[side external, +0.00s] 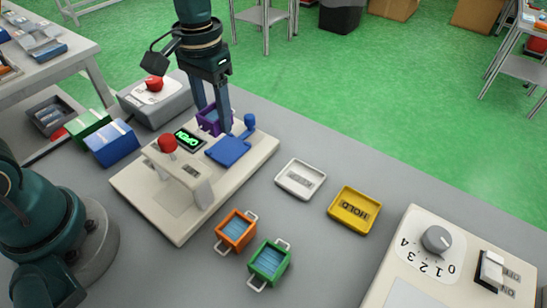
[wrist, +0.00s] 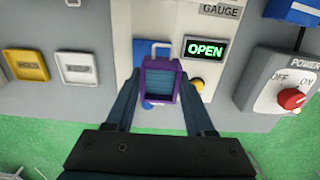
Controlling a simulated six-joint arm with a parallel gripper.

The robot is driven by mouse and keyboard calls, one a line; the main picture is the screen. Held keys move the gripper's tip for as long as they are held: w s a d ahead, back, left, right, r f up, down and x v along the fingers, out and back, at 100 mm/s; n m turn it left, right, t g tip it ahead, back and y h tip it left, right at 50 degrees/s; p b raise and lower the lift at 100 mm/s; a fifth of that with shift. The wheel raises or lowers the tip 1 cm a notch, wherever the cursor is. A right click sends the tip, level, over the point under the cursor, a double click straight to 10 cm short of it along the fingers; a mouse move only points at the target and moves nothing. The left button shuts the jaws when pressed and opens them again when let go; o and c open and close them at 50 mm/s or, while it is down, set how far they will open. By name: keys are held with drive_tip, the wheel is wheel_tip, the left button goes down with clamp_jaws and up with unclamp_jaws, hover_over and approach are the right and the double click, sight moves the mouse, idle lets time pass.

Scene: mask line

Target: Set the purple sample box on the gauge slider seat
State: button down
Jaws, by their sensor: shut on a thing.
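The purple sample box (side external: 207,121) is between the two fingers of my gripper (side external: 213,122), which is shut on it. In the wrist view the purple box (wrist: 176,82) is upright to the camera, with blue inside and a white handle at its top, and the fingers press its sides. The blue gauge slider seat (side external: 230,150), a flat plate with a blue knob (side external: 250,122), lies on the cream gauge base (side external: 150,199). The box appears just behind the plate in the side view and partly covers blue in the wrist view. Its height above the base is unclear.
The gauge display (wrist: 205,50) reads OPEN. A red-knobbed bridge (side external: 178,165) stands on the base beside the plate. Orange (side external: 235,230) and green (side external: 269,263) boxes, white (side external: 300,178) and yellow (side external: 354,210) trays, and a power box (side external: 157,100) stand nearby.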

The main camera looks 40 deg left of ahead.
sight(228, 148)
drive_tip(key=shift+w+d+f, duration=0.25)
drive_tip(key=shift+d+f, duration=0.25)
drive_tip(key=shift+d, duration=0.25)
drive_tip(key=shift+f, duration=2)
drive_tip(key=shift+f, duration=0.15)
drive_tip(key=shift+c, duration=1.3)
unclamp_jaws()
